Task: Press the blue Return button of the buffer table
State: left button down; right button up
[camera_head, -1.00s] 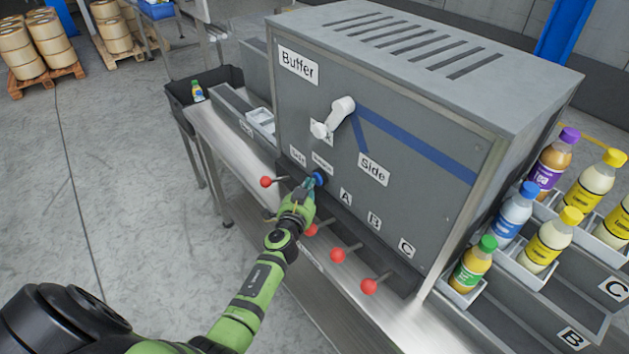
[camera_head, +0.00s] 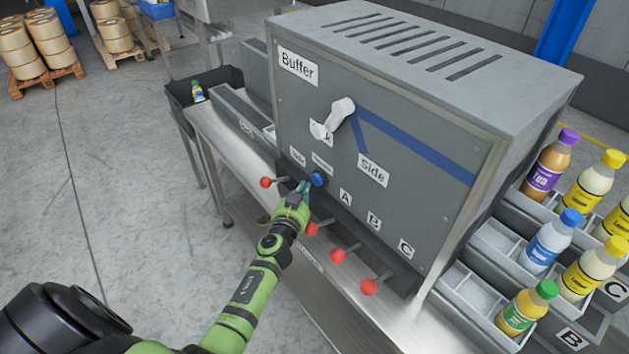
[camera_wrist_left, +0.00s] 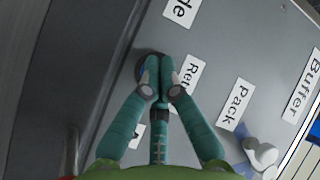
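The blue Return button (camera_head: 319,179) is on the front of the grey buffer box (camera_head: 430,215), low at the left. In the left wrist view only a sliver of the blue button (camera_wrist_left: 141,70) shows, mostly hidden by my fingers; its label is partly covered. My left gripper (camera_head: 304,187) is just left of the button, apparently with a small gap. Its teal fingertips (camera_wrist_left: 159,72) are together, with nothing visible between them. My right gripper is not in view.
Red-knobbed levers (camera_head: 338,255) stick out along the box's lower front, close to my left arm. A white handle (camera_head: 339,117) sits above the button. Several bottles (camera_head: 553,240) stand in lanes at the right. A steel table (camera_head: 222,140) runs below.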

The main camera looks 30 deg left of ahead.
pick_arm(q)
jog(key=s+a, duration=0.2)
jog(key=s, duration=0.3)
jog(key=shift+s+a+p, duration=0.15)
jog(key=shift+s+p, duration=0.15)
jog(key=shift+p, duration=0.15)
